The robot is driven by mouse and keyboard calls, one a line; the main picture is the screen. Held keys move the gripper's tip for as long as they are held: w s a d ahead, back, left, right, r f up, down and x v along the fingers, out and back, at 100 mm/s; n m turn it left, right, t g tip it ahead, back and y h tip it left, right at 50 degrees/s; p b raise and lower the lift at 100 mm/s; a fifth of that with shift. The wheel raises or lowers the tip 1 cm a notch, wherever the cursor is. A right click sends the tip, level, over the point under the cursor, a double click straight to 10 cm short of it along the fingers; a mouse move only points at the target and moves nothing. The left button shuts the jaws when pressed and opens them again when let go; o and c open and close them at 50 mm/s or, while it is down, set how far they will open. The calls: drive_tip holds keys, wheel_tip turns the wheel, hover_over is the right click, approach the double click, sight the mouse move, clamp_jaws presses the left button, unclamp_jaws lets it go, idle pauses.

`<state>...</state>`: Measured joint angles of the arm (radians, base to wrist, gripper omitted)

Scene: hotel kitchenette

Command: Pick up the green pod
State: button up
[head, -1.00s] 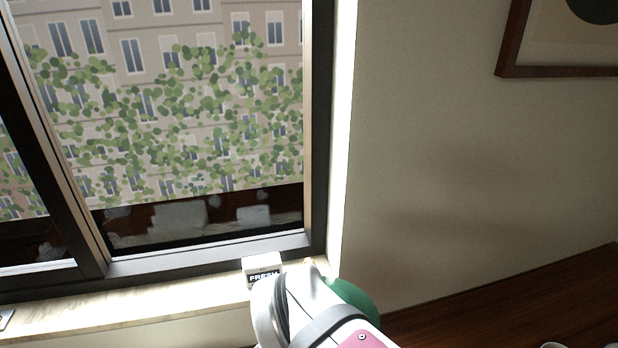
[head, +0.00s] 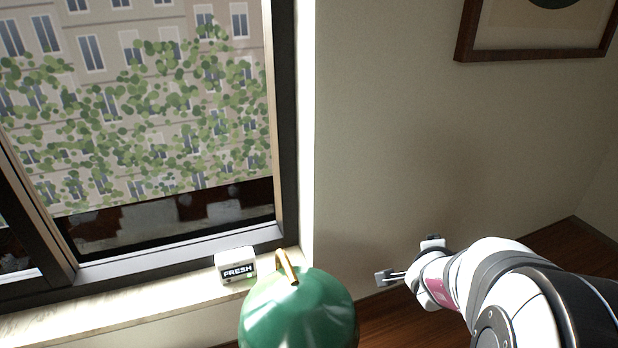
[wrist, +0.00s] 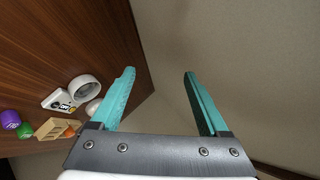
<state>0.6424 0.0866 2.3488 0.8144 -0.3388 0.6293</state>
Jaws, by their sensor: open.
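The green pod (wrist: 24,131) is small and sits at the lower left edge of the wrist view, on the wooden surface, just below a purple pod (wrist: 10,119). My gripper (wrist: 160,72) is open with nothing between its teal fingers. It points toward the wall and the table's edge, with the pod well off to its left. In the head view my gripper (head: 406,261) is in front of the wall, at the right of centre. The green pod cannot be made out in the head view.
A wooden box (wrist: 57,129), a white round cup-like object (wrist: 84,89) and a small labelled card (wrist: 57,101) are near the pods. In the head view, a large glossy green object (head: 298,312) stands before the windowsill, which holds a FRESH box (head: 236,267).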

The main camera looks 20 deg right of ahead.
drive_tip(key=s+d+f+g+h, duration=0.2)
drive_tip(key=s+d+f+g, duration=0.2)
drive_tip(key=s+d+f, duration=0.5)
drive_tip(key=s+d+f+g+h, duration=0.1)
drive_tip(key=s+f+g, duration=0.1)
drive_tip(key=s, duration=0.5)
drive_tip(key=s+d+f+n+g, duration=0.1)
drive_tip(key=s+f+g, duration=0.1)
drive_tip(key=s+f, duration=0.2)
drive_tip(key=s+d+f+g+h, duration=0.1)
drive_tip(key=s+f, duration=0.3)
drive_tip(key=s, duration=0.7)
drive_tip(key=shift+f+n+g+h, duration=0.1)
drive_tip(key=shift+n+g+h, duration=0.2)
drive_tip(key=shift+g, duration=0.3)
drive_tip(key=x, duration=0.7)
drive_tip(key=shift+s+d+f, duration=0.1)
drive_tip(key=shift+s+d, duration=0.1)
drive_tip(key=shift+d, duration=0.05)
clamp_jaws()
